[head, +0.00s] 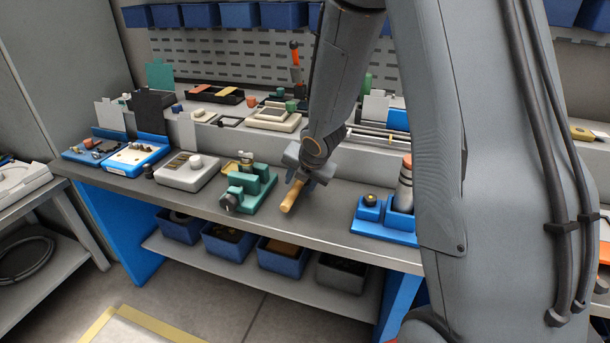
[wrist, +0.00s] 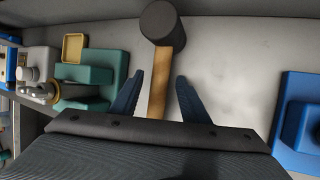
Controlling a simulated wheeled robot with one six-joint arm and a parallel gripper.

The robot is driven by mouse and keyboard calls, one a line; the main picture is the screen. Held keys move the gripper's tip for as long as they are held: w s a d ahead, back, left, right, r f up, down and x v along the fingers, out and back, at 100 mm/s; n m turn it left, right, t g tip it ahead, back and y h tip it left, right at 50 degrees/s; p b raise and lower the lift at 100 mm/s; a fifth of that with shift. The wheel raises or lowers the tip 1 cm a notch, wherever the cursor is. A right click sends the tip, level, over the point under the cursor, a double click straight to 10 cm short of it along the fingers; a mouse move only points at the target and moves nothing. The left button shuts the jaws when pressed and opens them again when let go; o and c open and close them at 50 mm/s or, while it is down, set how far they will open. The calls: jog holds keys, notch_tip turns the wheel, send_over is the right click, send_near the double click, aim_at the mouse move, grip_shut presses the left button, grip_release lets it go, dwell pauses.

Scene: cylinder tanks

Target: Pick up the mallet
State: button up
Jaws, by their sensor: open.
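The mallet has a light wooden handle (head: 292,196) that slants over the front part of the grey bench in the head view. In the wrist view its dark round head (wrist: 158,22) is at the top and its handle (wrist: 162,75) runs down between the fingers. My gripper (wrist: 157,92) is open, with one finger on each side of the handle and a visible gap to each. In the head view my gripper (head: 306,178) is over the handle's upper part and hides the mallet's head.
A green vise-like fixture (head: 250,190) stands close on the left. A blue fixture (head: 372,222) with a cylinder stands on the right. The bench's raised back ledge holds several small items.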

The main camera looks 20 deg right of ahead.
jog(key=shift+f, duration=0.15)
dwell(0.4)
grip_shut()
